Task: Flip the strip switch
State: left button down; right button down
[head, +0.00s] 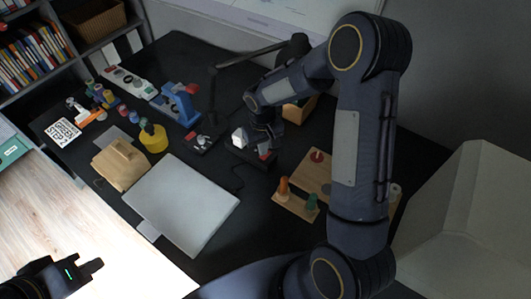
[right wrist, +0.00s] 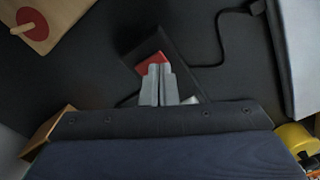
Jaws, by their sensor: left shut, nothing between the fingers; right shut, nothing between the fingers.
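The strip (head: 258,162) is a small black block on the dark desk, with a red switch (head: 265,153) on top. In the right wrist view the red switch (right wrist: 150,64) shows just beyond and partly behind the fingertips of my right gripper (right wrist: 159,68). My right gripper is shut and empty, pointing down over the strip; I cannot tell whether it touches the switch. In the head view my right gripper (head: 265,140) is partly hidden by its own wrist. My left gripper (head: 98,266) is shut and empty, low at the left, off the desk.
A white cube (head: 239,138) is close beside the right gripper. A wooden board with pegs (head: 294,208) is to the right. A cable (right wrist: 222,45) runs from the strip.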

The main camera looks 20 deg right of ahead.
jog(key=shift+f+b, duration=0.8)
jog(key=shift+f, duration=0.15)
dwell(0.6)
jog(key=shift+r, duration=0.1)
jog(key=shift+r+p, duration=2.25)
jog(key=shift+r, duration=1.2)
